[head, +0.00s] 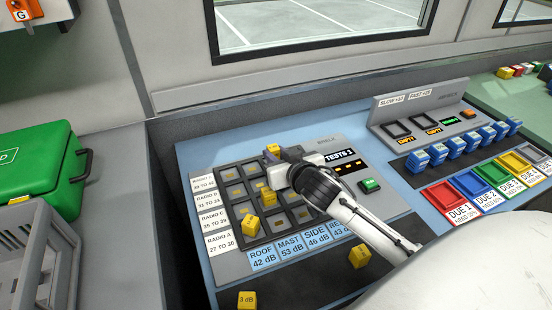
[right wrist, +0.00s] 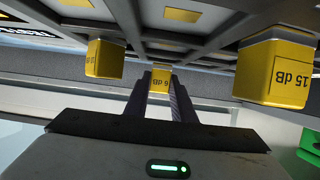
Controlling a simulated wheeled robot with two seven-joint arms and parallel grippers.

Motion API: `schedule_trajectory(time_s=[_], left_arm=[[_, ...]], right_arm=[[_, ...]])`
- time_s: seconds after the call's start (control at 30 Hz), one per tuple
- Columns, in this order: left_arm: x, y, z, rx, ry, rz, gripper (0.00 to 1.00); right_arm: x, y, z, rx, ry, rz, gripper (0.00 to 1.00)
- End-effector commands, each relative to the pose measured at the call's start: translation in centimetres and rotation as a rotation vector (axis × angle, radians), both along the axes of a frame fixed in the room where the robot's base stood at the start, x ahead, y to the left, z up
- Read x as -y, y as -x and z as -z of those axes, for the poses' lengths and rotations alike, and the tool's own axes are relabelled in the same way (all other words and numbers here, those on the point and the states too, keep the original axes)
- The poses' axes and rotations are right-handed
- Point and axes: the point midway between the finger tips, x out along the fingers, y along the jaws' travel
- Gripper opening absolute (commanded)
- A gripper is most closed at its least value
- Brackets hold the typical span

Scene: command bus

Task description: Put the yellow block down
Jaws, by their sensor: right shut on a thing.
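A yellow block (right wrist: 160,80) marked 6 dB is between the fingers of my right gripper (right wrist: 158,98), which is shut on it. In the head view this yellow block (head: 273,148) shows at the fingertips of the right gripper (head: 279,155), at the far side of the dark grid tray (head: 244,229). I cannot tell whether the block touches the tray. Two other yellow blocks stand in the grid, one (head: 268,196) near the middle and one (head: 252,223) nearer the front left. My left gripper is not in view.
Two loose yellow blocks lie in front of the panel, one at the right (head: 360,256) and one marked 3 dB (head: 247,300). Row and column labels edge the grid. A green button (head: 370,185) and blue blocks (head: 439,154) are to the right. A green case (head: 40,170) is at left.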

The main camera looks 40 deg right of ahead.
Motion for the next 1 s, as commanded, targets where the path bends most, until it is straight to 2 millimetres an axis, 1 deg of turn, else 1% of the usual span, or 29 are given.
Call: schedule_trajectory(time_s=[0.03,0.07,0.3,0.43,0.47,0.5,0.77,0.87,0.93,1.0], left_arm=[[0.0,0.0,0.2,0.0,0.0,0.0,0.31],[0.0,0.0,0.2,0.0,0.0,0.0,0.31],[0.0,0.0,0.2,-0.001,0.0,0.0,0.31],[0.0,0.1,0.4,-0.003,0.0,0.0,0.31],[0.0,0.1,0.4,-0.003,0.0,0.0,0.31],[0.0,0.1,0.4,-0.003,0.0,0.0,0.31],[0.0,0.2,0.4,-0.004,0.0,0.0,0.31],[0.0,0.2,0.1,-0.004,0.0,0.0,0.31],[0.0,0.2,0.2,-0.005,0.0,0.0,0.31],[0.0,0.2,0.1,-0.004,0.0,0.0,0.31]], right_arm=[[0.0,0.0,0.8,-0.001,0.001,0.001,0.01],[0.0,0.0,1.0,-0.001,0.001,0.001,0.01],[0.0,0.0,1.0,0.002,0.0,-0.001,0.01],[0.0,0.0,1.4,0.001,0.0,-0.001,0.01],[0.0,0.0,1.5,0.001,0.0,-0.001,0.24],[0.0,0.0,1.4,0.001,0.0,-0.001,0.31],[0.0,0.0,1.4,0.0,0.001,0.0,0.31],[0.0,0.0,0.8,0.001,0.002,-0.001,0.31],[-0.2,0.8,0.9,-0.002,-0.001,-0.001,0.31],[-0.5,1.8,0.4,-0.001,-0.001,-0.003,0.31]])
